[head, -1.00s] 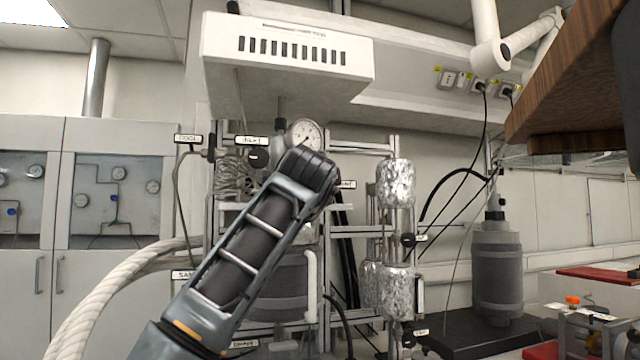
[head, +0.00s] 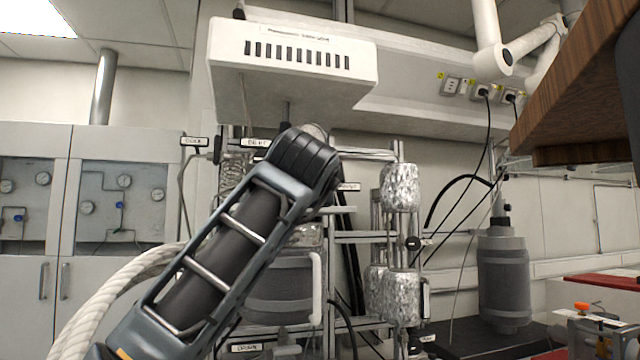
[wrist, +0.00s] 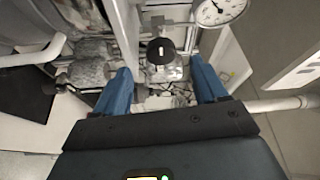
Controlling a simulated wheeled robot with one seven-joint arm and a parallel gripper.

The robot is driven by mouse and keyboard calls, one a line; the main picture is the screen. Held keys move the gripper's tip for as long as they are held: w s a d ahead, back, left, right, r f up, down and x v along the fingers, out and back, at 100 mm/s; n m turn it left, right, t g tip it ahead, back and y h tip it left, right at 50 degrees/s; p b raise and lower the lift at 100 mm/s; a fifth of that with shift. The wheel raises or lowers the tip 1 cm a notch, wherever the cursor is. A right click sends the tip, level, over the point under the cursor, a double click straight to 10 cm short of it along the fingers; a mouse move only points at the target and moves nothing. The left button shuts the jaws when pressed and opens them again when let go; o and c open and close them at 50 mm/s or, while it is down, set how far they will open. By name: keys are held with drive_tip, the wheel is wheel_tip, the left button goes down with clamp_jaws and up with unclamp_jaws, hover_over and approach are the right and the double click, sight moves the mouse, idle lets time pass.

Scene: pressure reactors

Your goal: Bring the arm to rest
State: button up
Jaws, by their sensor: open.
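My gripper (wrist: 162,92) shows in the wrist view with its two blue fingers spread apart and nothing between them. Beyond the fingers is a black round knob (wrist: 161,50) on the reactor rig, apart from them. In the head view my arm rises from the bottom left in front of the reactor rig (head: 396,190) and hides part of it. The gripper itself is hidden behind my arm there.
A pressure gauge (wrist: 219,10) sits close to the right finger in the wrist view. Foil-wrapped cylinders (head: 401,188) stand right of my arm. A white hood box (head: 290,68) hangs above. A wooden shelf (head: 580,80) juts in at upper right. A grey vessel (head: 503,275) stands at right.

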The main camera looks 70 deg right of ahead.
idle(0.3)
drive_tip(key=w+a+f+n+t, duration=0.8)
drive_tip(key=a+f+n+t, duration=0.15)
drive_tip(key=f+n, duration=0.45)
drive_tip(key=s+a+f+n+t+y, duration=0.1)
drive_tip(key=a+f+n+t+y, duration=0.1)
drive_tip(key=a+f+n+y, duration=0.55)
drive_tip(key=s+a+f+n+t+y, duration=0.1)
drive_tip(key=a+f+n+t+y, duration=0.3)
drive_tip(key=f, duration=0.7)
drive_tip(key=s+a+f+n+g+y, duration=0.2)
drive_tip(key=s+a+f+n, duration=0.15)
drive_tip(key=s+f, duration=0.35)
drive_tip(key=s+a+f+n+g+y, duration=0.1)
drive_tip(key=s+a+f+n+y, duration=0.1)
drive_tip(key=s+a+f, duration=0.35)
drive_tip(key=s+a+f+g+y, duration=0.1)
drive_tip(key=s+a+f, duration=0.1)
drive_tip(key=s, duration=0.7)
drive_tip(key=s+a+f+g+y, duration=0.1)
drive_tip(key=s+a+f+g, duration=0.1)
drive_tip(key=s, duration=0.8)
drive_tip(key=shift+a+f, duration=0.55)
drive_tip(key=shift+f, duration=0.35)
